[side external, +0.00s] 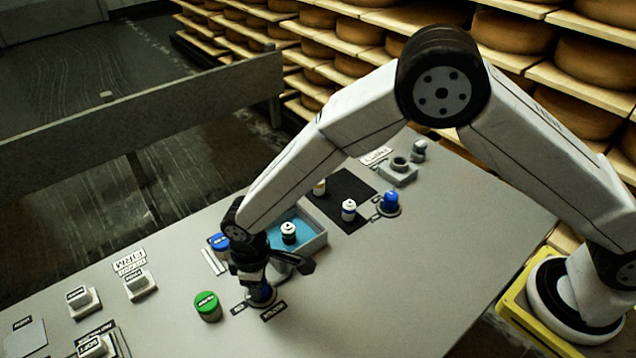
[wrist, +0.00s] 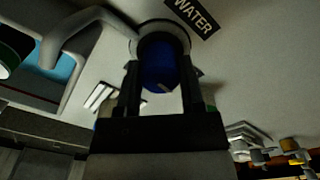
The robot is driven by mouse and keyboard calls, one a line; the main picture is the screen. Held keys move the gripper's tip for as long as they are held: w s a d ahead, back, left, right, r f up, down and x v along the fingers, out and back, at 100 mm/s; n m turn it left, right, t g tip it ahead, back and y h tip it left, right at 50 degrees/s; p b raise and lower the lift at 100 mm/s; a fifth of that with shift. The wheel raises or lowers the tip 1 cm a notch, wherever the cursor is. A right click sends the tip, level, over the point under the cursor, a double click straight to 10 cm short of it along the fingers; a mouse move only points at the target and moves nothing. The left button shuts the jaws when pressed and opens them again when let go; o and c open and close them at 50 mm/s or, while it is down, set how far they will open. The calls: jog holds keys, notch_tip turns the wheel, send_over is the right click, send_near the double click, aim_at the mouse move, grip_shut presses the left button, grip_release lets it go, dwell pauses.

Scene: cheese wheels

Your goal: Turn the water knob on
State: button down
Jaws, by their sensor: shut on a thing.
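The water knob is a dark blue knob in a round base beside the WATER label (wrist: 192,15). In the wrist view the knob (wrist: 157,58) stands between my two fingers, one on each side. My gripper (wrist: 160,85) is shut on it. In the side external view my gripper (side external: 262,285) points down onto the knob at the front of the counter and hides most of it. The water label (side external: 273,312) lies just beside it. A small pointer mark shows on the knob's face, but its setting is hard to read.
A blue-floored basin (side external: 313,243) holding a small white bottle (side external: 288,233) is right behind my gripper, with a grey spout pipe (wrist: 75,35) near it. A green-topped cylinder (side external: 207,306) stands to the left. Another blue knob (side external: 390,202) is farther back. The counter's right side is clear.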

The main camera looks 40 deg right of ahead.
jog(key=shift+n, duration=0.8)
jog(key=shift+c, duration=1.1)
grip_release()
jog(key=shift+r, duration=0.15)
jog(key=shift+r, duration=3.8)
